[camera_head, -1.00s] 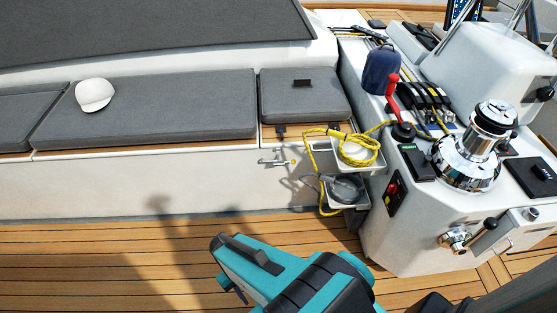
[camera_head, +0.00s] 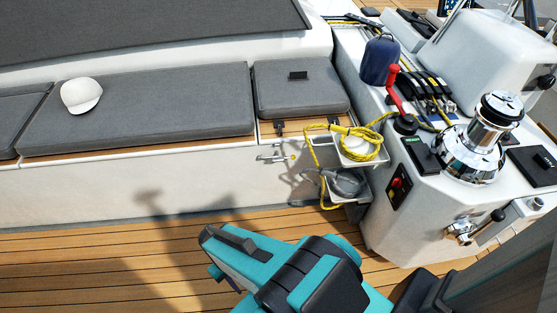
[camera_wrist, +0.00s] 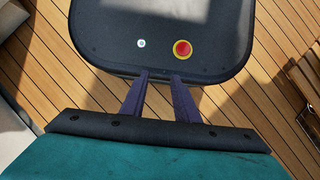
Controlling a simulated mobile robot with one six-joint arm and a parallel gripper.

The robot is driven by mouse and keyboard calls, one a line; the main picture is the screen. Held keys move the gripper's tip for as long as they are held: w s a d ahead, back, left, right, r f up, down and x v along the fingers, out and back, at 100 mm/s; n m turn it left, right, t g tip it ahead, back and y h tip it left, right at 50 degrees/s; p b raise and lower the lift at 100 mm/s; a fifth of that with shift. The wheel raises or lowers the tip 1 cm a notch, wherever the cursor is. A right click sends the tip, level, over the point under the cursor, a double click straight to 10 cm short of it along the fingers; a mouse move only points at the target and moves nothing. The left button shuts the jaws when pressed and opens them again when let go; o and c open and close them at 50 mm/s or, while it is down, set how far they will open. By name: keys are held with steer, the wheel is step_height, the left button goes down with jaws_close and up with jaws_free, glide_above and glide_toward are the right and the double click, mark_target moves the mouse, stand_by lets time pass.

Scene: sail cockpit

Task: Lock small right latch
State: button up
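Two small dark latches show on the front edge under the small grey seat cushion (camera_head: 300,88). The left latch (camera_head: 279,128) stands out against the wooden edge. The right latch (camera_head: 334,123) is small and partly covered by the yellow rope, so whether it is locked cannot be told. In the wrist view my gripper (camera_wrist: 159,77) has its two dark fingers apart with nothing between them. It points down over my own black body, away from the latches. In the head view my teal arm is low in front, well short of the seat.
Yellow rope (camera_head: 361,151) hangs over a white tray (camera_head: 376,163) beside the right latch. A metal handle (camera_head: 274,157) sticks out from the bench front. The console with a chrome winch (camera_head: 472,150) and red lever (camera_head: 393,85) stands right. Teak deck (camera_head: 95,262) is clear at left.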

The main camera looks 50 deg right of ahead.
mark_target(284, 157)
steer(key=w+d+f+h+b, duration=0.2)
steer(key=w+d+h+b, duration=0.2)
steer(key=w+d+b, duration=0.5)
steer(key=w+d+f+h+b, duration=0.2)
steer(key=w+d+h+b, duration=0.3)
steer(key=w+d, duration=0.5)
steer(key=w+d+r+m+h+b, duration=0.1)
steer(key=w+d+r+h+b, duration=0.3)
steer(key=w+d+r+b, duration=0.1)
steer(key=w+d+r+m+h+b, duration=0.2)
steer(key=w+d+r+h+b, duration=0.2)
steer(key=d+r+b, duration=0.3)
steer(key=w+d, duration=0.1)
steer(key=d, duration=0.2)
steer(key=shift+w+r, duration=0.35)
steer(key=shift+w, duration=0.05)
steer(key=shift+b+x, duration=1.6)
steer(key=shift+x, duration=5.3)
